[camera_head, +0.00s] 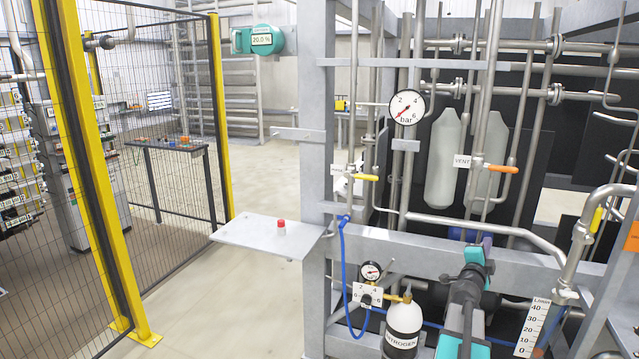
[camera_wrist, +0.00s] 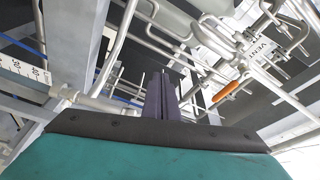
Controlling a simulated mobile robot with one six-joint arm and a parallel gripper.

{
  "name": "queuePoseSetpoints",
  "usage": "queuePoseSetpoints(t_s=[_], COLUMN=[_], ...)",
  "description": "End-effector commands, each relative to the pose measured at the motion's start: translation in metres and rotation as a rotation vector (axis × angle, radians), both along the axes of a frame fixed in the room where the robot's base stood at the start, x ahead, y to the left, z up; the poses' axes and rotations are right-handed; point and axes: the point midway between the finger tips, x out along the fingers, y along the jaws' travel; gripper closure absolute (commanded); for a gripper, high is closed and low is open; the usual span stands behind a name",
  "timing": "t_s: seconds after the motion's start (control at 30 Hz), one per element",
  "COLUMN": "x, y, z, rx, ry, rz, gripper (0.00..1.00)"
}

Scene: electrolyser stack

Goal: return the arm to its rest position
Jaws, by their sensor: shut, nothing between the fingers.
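My gripper (camera_wrist: 161,80) shows in the wrist view as two dark fingers side by side, closed against each other with nothing between them. It points up into the pipework, with the teal and black wrist body below it. In the head view my arm, teal and dark grey, rises from the bottom edge right of centre, in front of the grey frame's lower crossbar. The fingertips are hard to make out there. An orange valve handle (camera_wrist: 232,91) is to the right of the fingers in the wrist view, apart from them; it also shows in the head view (camera_head: 502,169).
A nitrogen bottle (camera_head: 404,328) with a small gauge (camera_head: 371,271) and blue hose stands left of my arm. A flow scale (camera_head: 531,328) and bent pipe are to its right. A shelf (camera_head: 255,236) bears a red-capped item (camera_head: 281,228). Floor by the yellow-posted fence is clear.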

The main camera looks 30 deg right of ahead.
Motion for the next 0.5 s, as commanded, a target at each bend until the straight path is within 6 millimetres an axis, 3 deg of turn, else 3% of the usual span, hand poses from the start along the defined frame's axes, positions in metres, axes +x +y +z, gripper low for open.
queuePoseSetpoints(t_s=[0.03,0.2,0.5], x=[0.020,0.075,0.155], y=[0.015,0.063,0.160], z=[-0.015,-0.059,-0.140], rx=[0.012,0.043,0.096], ry=[0.013,0.063,0.186], rz=[0.030,0.120,0.304], gripper=[1.00,1.00,1.00])
